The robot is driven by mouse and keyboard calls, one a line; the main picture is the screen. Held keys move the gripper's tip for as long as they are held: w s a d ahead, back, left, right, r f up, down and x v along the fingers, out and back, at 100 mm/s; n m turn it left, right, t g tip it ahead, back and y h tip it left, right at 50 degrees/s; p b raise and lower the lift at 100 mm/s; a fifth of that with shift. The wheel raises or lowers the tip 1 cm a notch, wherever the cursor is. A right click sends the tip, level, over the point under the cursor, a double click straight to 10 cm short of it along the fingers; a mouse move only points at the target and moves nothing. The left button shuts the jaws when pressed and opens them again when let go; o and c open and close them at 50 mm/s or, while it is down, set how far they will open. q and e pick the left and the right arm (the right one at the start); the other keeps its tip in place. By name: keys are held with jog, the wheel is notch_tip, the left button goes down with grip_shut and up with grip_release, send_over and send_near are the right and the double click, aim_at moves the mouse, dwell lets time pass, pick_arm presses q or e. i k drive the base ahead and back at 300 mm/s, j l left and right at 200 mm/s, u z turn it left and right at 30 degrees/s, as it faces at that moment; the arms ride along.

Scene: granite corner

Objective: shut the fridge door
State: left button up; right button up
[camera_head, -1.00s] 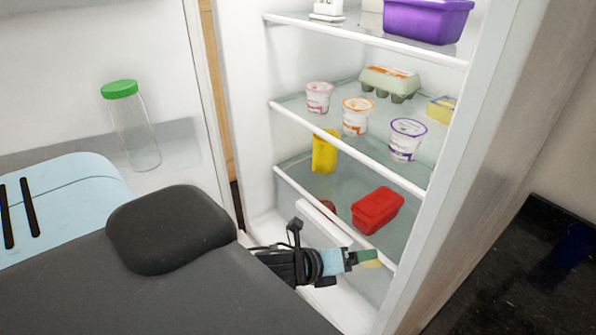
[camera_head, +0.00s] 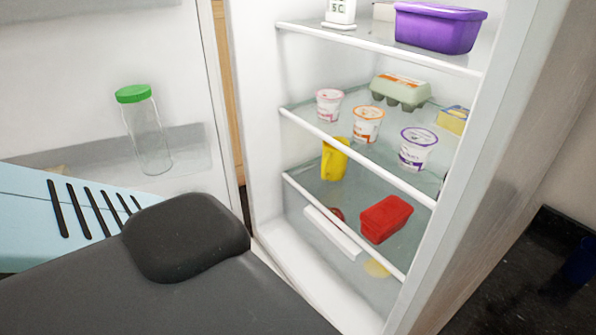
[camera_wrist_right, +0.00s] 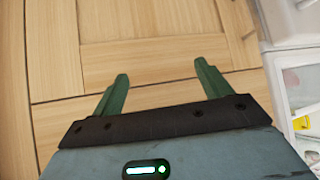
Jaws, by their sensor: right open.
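The fridge (camera_head: 255,120) stands open in the head view, its lit shelves facing me. Its white door (camera_head: 90,60) is swung wide open at the left, with a green-lidded glass jar (camera_head: 148,130) on a door shelf. My right gripper (camera_wrist_right: 160,80) is open and empty in the right wrist view, in front of light wooden panels. The fridge's shelves show at the right edge of that view, to the side of the gripper. My right gripper is out of sight in the head view. My left gripper is in neither view.
Shelves hold a purple bin (camera_head: 435,27), an egg carton (camera_head: 400,90), several yogurt cups (camera_head: 367,125), a yellow jug (camera_head: 334,160) and a red container (camera_head: 385,218). A dark counter (camera_head: 510,290) is at the right. Wooden panelling (camera_wrist_right: 130,60) fills much of the wrist view.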

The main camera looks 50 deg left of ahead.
aim_at(63, 63)
jog(key=k+j+z, duration=0.15)
jog(key=k+j, duration=0.55)
jog(key=k+j+z, duration=0.15)
jog(key=k+j, duration=0.45)
jog(key=k, duration=0.25)
jog(key=k+j+z, duration=0.25)
jog(key=k+j, duration=0.4)
jog(key=k+j+z, duration=0.25)
jog(key=k+j, duration=0.3)
jog(key=j, duration=0.15)
jog(key=k+j, duration=0.1)
jog(key=j, duration=0.2)
jog(key=k+j+z, duration=0.1)
jog(key=j, duration=0.15)
jog(key=k+j, duration=0.15)
jog(key=j, duration=0.15)
jog(key=j+z, duration=0.1)
jog(key=j, duration=0.35)
jog(key=k+j+z, duration=0.15)
jog(key=j, duration=0.3)
jog(key=j+z, duration=0.1)
jog(key=j, duration=0.85)
jog(key=i, duration=0.05)
